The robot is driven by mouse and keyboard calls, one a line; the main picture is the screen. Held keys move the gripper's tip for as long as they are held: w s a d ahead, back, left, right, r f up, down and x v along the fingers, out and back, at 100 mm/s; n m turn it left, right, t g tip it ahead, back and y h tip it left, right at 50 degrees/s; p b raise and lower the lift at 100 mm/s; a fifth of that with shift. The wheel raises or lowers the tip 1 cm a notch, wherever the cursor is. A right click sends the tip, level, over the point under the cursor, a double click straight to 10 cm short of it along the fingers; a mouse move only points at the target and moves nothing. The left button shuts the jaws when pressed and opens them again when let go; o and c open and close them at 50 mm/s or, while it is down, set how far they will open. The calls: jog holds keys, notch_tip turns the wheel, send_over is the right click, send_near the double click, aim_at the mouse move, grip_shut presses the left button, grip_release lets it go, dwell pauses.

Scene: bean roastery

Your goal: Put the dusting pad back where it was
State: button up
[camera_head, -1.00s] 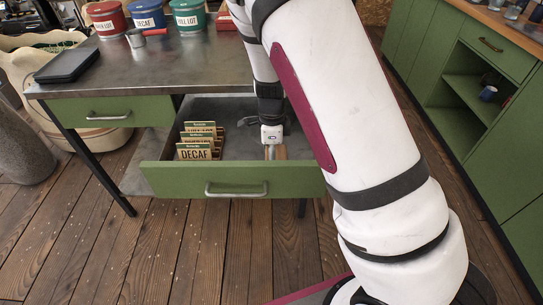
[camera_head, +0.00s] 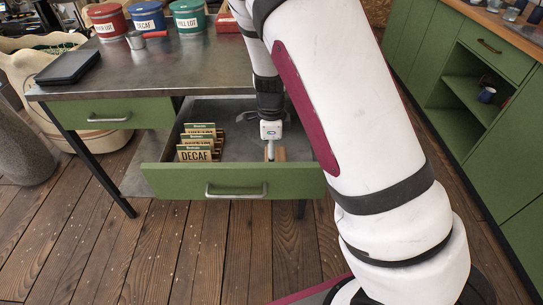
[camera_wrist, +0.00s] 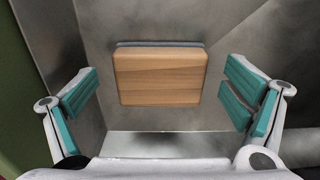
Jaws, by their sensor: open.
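The dusting pad (camera_wrist: 160,77) is a wooden block with a grey edge showing along its far side. It lies in the open drawer (camera_head: 236,180), toward the right end, and a small part of its wood (camera_head: 280,154) shows in the head view behind the front panel. My gripper (camera_wrist: 165,92) is open, with its teal-padded fingers apart on the left and right of the pad. Visible gaps separate both fingers from the wood. In the head view my gripper (camera_head: 270,146) points down into the drawer and partly hides the pad.
Several label cards (camera_head: 197,146), the front one reading DECAF, stand in the drawer's left part. The worktop (camera_head: 190,65) above holds a black tablet-like slab (camera_head: 68,67), a metal cup (camera_head: 136,40) and coloured tins (camera_head: 148,18). The drawer floor between the cards and pad is clear.

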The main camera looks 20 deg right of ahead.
jog(key=s+a+r+n+y+p, duration=0.1)
jog(key=s+r+n, duration=0.25)
jog(key=r, duration=0.55)
jog(key=s+r+n+y+p, duration=0.15)
jog(key=s+r, duration=0.25)
jog(key=r, duration=0.6)
jog(key=s+d+r+n+t+h, duration=0.1)
jog(key=s+r+n, duration=0.3)
jog(key=s+n, duration=0.4)
jog(key=s+d+r+n+t+h, duration=0.1)
jog(key=s+r+n, duration=0.3)
jog(key=s, duration=1.3)
jog(key=n, duration=0.4)
jog(key=shift+r+n, duration=0.3)
jog(key=shift+s+d+h, duration=0.1)
jog(key=shift+h, duration=0.15)
notch_tip(320, 180, up, 12)
jog(key=t+p, duration=0.2)
jog(key=p, duration=0.7)
jog(key=shift+d+f, duration=0.15)
jog(key=shift+f, duration=0.1)
